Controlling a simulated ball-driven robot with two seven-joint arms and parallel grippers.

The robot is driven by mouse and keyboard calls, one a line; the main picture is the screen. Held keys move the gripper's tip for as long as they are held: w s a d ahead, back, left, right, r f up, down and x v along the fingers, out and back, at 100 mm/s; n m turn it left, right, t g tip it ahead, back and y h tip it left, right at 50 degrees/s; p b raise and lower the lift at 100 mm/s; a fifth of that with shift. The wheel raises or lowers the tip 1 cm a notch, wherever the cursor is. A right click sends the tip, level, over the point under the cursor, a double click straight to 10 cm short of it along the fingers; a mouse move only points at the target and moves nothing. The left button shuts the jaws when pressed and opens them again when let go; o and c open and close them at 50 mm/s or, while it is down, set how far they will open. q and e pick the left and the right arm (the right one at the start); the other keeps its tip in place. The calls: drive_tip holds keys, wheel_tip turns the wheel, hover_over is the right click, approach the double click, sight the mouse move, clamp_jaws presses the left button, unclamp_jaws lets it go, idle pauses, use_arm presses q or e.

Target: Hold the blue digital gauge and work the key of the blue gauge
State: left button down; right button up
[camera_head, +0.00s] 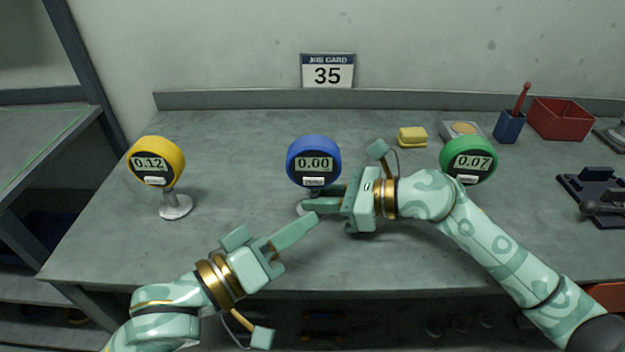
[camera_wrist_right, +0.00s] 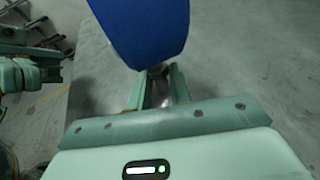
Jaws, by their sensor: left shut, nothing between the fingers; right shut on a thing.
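The blue digital gauge (camera_head: 314,154) stands upright at the middle of the bench and reads 0.00. A light key (camera_head: 314,182) is at the bottom of its face. My right gripper (camera_head: 322,201) is shut on the gauge's stem below the round body. The right wrist view shows the blue body (camera_wrist_right: 140,30) above the fingers (camera_wrist_right: 160,88), which are on both sides of the stem. Most of the stem and base is hidden by the right gripper. My left gripper (camera_head: 314,220) is shut and empty, its fingertips in front of and below the gauge, apart from the key.
A yellow gauge (camera_head: 157,160) reading 0.12 stands at left; a green gauge (camera_head: 468,158) reading 0.07 stands behind my right arm. A job card (camera_head: 327,72) shows 35. A yellow block (camera_head: 412,137) and red bin (camera_head: 558,118) are farther back. The bench between yellow and blue gauges is clear.

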idle(0.4)
drive_tip(key=o, duration=0.8)
drive_tip(key=shift+o, duration=0.2)
